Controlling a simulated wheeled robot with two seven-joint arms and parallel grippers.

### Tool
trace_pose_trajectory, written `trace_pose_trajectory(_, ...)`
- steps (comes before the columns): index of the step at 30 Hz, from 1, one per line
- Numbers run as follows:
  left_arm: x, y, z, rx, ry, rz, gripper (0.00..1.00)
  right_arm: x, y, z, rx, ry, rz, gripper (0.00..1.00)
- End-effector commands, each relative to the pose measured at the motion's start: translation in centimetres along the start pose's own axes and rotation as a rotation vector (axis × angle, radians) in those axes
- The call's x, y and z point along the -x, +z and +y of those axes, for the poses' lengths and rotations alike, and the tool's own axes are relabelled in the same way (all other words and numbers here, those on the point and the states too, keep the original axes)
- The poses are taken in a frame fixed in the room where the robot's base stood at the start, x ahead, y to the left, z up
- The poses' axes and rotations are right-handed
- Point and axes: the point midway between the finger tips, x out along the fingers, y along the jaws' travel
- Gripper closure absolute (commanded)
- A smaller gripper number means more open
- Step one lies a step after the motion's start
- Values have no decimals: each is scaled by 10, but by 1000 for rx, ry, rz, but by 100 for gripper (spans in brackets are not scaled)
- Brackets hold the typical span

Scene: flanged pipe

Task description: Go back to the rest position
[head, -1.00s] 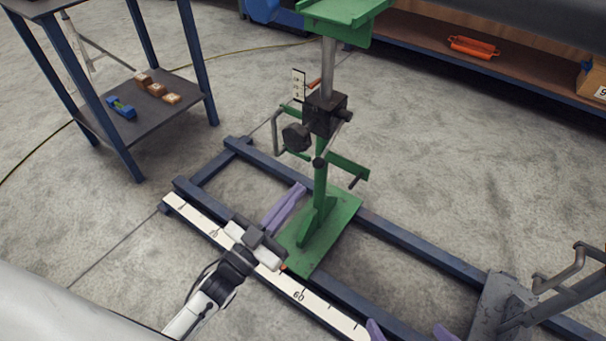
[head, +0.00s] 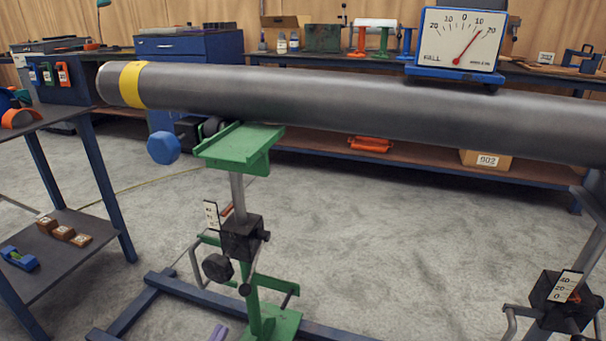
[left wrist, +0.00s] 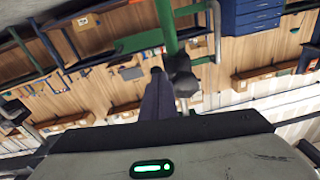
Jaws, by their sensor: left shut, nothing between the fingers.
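My left gripper (head: 218,333) barely shows at the bottom edge of the head view, where only a lavender fingertip is seen. In the left wrist view its dark purple fingers (left wrist: 157,85) are together with nothing between them. The black knob (left wrist: 180,78) of the green stand appears just beyond them; I cannot tell the gap. My right gripper is out of view. The grey pipe (head: 330,100) with a yellow band (head: 132,84) runs across above the green stand (head: 238,148); I cannot tell whether they touch.
A dial gauge (head: 460,40) sits on the pipe, its needle right of zero. A second stand (head: 562,300) is at lower right. A dark table (head: 50,262) with blocks stands at left. Blue floor rails (head: 150,300) lie below. Open concrete floor (head: 390,240) lies between the stands.

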Motion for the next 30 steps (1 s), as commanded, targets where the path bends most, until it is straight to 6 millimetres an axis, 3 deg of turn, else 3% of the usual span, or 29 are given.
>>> trace_pose_trajectory(7,25,26,-19,19,-113,-398,100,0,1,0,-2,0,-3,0)
trace_pose_trajectory(13,80,38,-15,56,-137,-742,100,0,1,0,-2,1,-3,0)
trace_pose_trajectory(21,153,32,4,88,-98,-1064,100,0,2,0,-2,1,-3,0)
trace_pose_trajectory(30,210,15,20,104,-44,-1271,100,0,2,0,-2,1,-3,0)
